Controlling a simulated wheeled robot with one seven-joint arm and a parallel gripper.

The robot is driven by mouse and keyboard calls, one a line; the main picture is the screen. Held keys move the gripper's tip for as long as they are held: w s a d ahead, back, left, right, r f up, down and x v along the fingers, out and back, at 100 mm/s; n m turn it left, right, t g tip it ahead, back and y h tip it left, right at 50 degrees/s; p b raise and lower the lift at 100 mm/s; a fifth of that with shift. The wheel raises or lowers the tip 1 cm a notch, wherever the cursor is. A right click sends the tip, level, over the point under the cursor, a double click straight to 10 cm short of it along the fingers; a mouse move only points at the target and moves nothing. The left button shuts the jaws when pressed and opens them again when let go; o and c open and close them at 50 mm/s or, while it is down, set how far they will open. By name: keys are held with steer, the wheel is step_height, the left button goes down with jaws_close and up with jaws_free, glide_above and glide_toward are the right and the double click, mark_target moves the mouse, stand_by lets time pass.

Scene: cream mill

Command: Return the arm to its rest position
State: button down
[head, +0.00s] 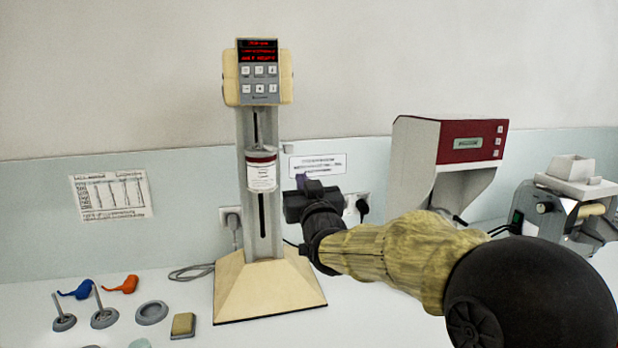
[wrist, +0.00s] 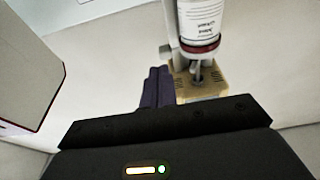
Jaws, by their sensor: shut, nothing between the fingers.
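My gripper (head: 302,182) is at the end of my arm, in front of the wall and just right of the column of the cream stand mill (head: 262,195). Its dark purple fingers (wrist: 157,88) are together and empty in the wrist view. A white jar with a red band (head: 262,172) is on the mill's column, left of my fingers and apart from them in the head view. The jar (wrist: 200,22) also shows at the top of the wrist view. My arm reaches in from the lower right and hides part of the bench.
Another machine (head: 575,195) is at the far right.

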steer(key=s+d+f+m+g+h+p, duration=0.1)
steer(key=s+d+f+g+h+p, duration=0.15)
steer(key=s+d+f+g, duration=0.5)
steer(key=s+d+f+g+h+p, duration=0.2)
steer(key=s+d+f+p, duration=0.15)
steer(key=f, duration=0.65)
steer(key=s+d+f+m+g+p, duration=0.1)
steer(key=s+d+f+g, duration=0.2)
steer(key=s, duration=0.6)
steer(key=s+d+f+m+g+h+p, duration=0.1)
steer(key=s+d+f+g, duration=0.3)
steer(key=s, duration=0.5)
steer(key=shift+s+d+f, duration=0.15)
steer(key=shift+d+f, duration=0.1)
steer(key=shift+f, duration=0.1)
